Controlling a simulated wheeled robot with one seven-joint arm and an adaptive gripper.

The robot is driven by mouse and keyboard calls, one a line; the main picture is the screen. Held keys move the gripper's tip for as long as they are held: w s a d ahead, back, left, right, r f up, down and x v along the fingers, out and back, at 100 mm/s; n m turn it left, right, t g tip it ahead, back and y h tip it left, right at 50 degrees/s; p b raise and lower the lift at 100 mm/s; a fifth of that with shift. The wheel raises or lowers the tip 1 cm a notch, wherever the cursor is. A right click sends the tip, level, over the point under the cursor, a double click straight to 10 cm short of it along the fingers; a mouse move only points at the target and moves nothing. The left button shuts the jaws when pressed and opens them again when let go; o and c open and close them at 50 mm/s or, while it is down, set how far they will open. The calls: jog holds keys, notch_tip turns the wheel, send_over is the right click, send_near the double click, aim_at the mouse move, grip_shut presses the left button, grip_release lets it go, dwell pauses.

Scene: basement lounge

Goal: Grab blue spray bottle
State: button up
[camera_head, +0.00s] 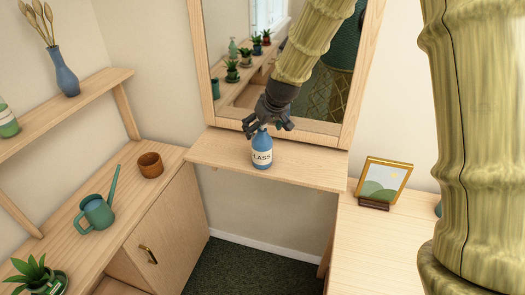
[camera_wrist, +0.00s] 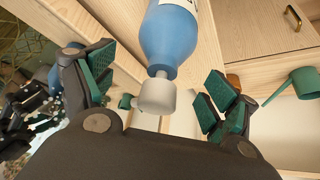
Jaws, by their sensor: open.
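The blue spray bottle (camera_head: 262,150) stands upright on the wooden shelf under the mirror, with a white label on its front. In the wrist view the bottle (camera_wrist: 170,38) shows its blue shoulder and its grey-white spray head (camera_wrist: 156,97), which lies between my fingers. My gripper (camera_head: 268,122) is at the top of the bottle, coming from above and behind. In the wrist view my gripper (camera_wrist: 150,85) is open, with a green-padded finger on each side and a gap between each finger and the bottle. In the head view the spray head is mostly hidden by my gripper.
The shelf (camera_head: 215,150) is otherwise bare. The mirror (camera_head: 240,50) stands close behind my arm. A green watering can (camera_head: 97,212) and a brown pot (camera_head: 150,165) are on the left cabinet. A framed picture (camera_head: 384,182) stands on the right surface.

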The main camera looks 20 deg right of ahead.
jog(key=x, duration=0.3)
jog(key=shift+w, duration=0.25)
jog(key=shift+w+f+p, duration=0.1)
jog(key=shift+p, duration=0.2)
jog(key=shift+s, duration=0.25)
jog(key=shift+w+f, duration=0.1)
jog(key=shift+w, duration=0.05)
grip_shut()
